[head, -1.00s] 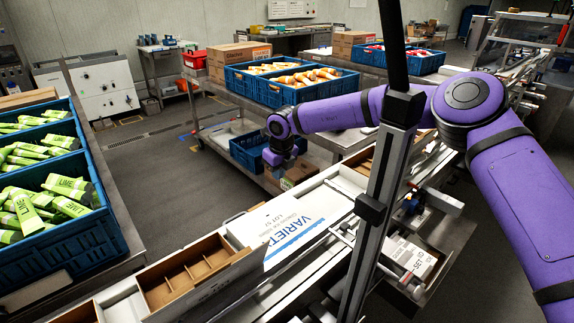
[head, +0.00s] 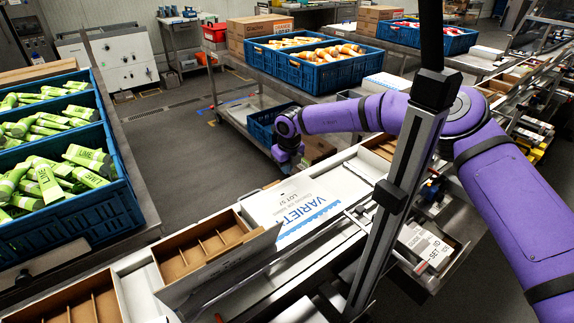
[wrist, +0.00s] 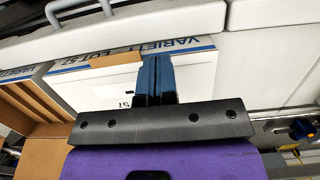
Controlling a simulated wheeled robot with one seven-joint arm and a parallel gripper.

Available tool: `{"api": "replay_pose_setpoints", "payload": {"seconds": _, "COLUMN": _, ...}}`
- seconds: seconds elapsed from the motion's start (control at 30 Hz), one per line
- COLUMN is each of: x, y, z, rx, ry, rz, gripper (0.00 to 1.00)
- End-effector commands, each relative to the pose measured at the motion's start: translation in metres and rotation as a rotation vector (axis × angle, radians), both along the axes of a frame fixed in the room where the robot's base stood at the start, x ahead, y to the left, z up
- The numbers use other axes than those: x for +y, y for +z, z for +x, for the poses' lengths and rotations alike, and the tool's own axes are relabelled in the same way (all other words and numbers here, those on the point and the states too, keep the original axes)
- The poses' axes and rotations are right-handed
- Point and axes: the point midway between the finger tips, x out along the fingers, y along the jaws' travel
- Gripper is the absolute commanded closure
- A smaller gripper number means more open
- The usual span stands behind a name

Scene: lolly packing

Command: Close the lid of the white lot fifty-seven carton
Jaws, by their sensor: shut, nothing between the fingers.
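The white lot fifty-seven carton (head: 308,204) stands on the line beside an open divided carton. Its white top panel looks nearly level, with "VARIETY" and "LOT 57" facing up in the head view. In the wrist view, the carton's white panel (wrist: 95,88) and blue print band lie under my gripper (wrist: 155,58), with a strip of brown board between them. I cannot tell whether the lid is fully seated. My gripper, at the end of the purple arm (head: 288,160), is shut and empty near the carton's far side. Contact with the lid cannot be told.
The open brown-divided carton (head: 168,290) adjoins at the left. Blue crates of green tubes (head: 75,235) stand farther left. A cart with blue crates of orange-and-white tubes (head: 346,69) is behind. A grey upright post (head: 395,205) rises in front of the line. Floor is clear behind left.

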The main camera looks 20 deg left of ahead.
Motion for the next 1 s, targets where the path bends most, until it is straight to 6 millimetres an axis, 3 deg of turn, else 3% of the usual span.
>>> {"api": "replay_pose_setpoints", "payload": {"seconds": 1.0, "x": -0.012, "y": -0.004, "z": -0.008, "rx": 0.001, "ry": 0.0, "rz": 0.001, "gripper": 1.0}}
